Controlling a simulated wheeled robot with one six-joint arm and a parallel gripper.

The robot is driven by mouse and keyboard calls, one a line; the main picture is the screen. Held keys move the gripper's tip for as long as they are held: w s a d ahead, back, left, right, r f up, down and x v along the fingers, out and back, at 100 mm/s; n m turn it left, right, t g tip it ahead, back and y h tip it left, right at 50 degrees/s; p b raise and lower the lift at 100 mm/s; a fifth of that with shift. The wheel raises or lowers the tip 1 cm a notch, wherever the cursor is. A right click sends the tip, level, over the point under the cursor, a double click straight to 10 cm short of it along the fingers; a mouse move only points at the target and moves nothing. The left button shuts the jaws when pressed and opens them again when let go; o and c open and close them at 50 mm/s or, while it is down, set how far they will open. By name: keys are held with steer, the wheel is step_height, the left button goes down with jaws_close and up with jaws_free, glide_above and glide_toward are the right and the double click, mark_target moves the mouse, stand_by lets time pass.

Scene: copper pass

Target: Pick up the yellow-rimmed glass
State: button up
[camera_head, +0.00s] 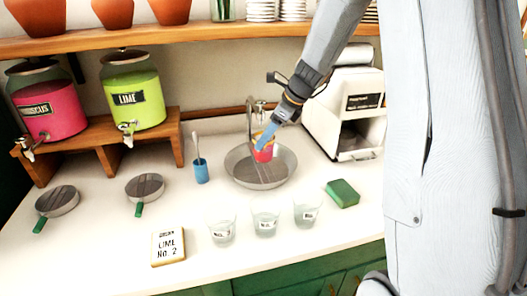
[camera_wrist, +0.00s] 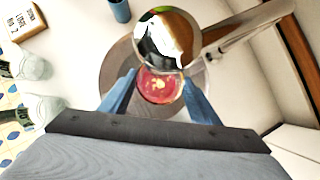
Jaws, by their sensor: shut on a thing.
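My gripper (camera_head: 265,140) has blue fingers and is shut on a glass with red contents (camera_head: 263,154). A bit of yellow shows near its top in the head view, which fits the yellow-rimmed glass. It is held over the round metal basin (camera_head: 238,177), close to the tap (camera_head: 250,118). In the wrist view the red contents (camera_wrist: 159,86) show between the two fingers (camera_wrist: 160,95). A shiny round chrome surface, seemingly part of the tap (camera_wrist: 232,32), covers part of the view beside the glass. The glass's exact tilt is unclear.
Three clear glasses labelled with numbers (camera_head: 265,222) stand along the counter's front, near a Lime No. 2 card (camera_head: 168,246). A green sponge (camera_head: 343,193) lies right. A blue cup (camera_head: 201,173) and two green-handled pans (camera_head: 146,187) stand left. A white machine (camera_head: 330,118) is behind right.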

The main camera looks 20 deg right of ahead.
steer(key=shift+r, duration=0.15)
steer(key=s+d+r+b, duration=0.3)
steer(key=s+d+b, duration=0.3)
steer(key=s+d, duration=0.4)
steer(key=d, duration=0.4)
steer(key=shift+d+b, duration=0.4)
stand_by(0.8)
steer(key=shift+r, duration=0.1)
stand_by(1.6)
